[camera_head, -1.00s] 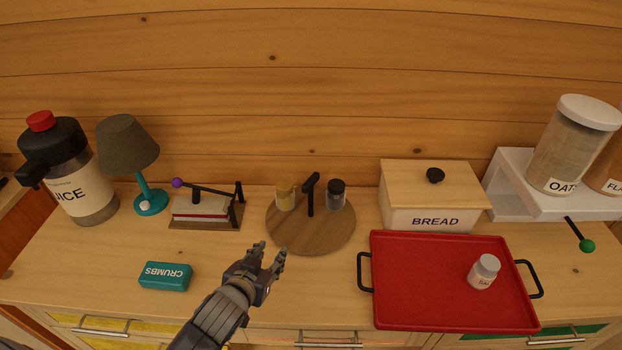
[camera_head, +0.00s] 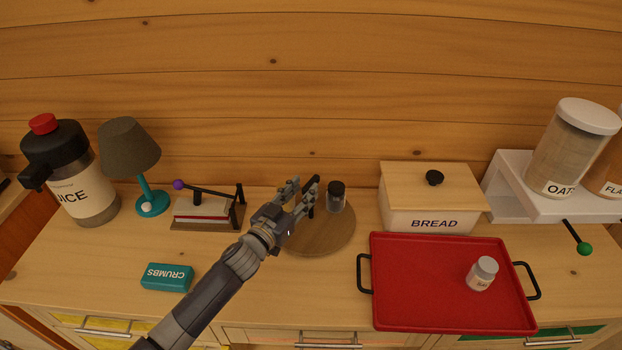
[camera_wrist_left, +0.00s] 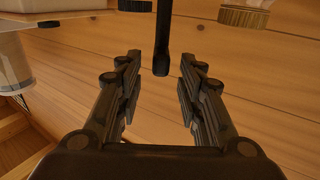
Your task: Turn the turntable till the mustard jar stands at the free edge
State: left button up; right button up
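The round wooden turntable (camera_head: 334,238) sits mid-counter near the wall. A black upright handle (camera_wrist_left: 162,48) rises from it. My left gripper (camera_head: 302,186) is open over the turntable's left part, and the handle shows between its parted fingers in the left wrist view, with a gap to each finger. The mustard jar is hidden behind my left gripper in the head view; a gold ribbed lid (camera_wrist_left: 243,16), likely its own, shows at the wrist view's upper right. A dark-lidded jar (camera_head: 337,198) stands on the turntable's right back. My right gripper is not in view.
A bread box (camera_head: 433,215) and a red tray (camera_head: 420,295) with a small white-lidded jar (camera_head: 482,273) are right of the turntable. A lever device (camera_head: 205,212), a teal lamp (camera_head: 152,200) and a crumbs box (camera_head: 167,277) are on the left. The front middle counter is clear.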

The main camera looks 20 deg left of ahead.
aim_at(311, 181)
pick_arm(q)
jog(key=shift+x, duration=2.45)
grip_shut()
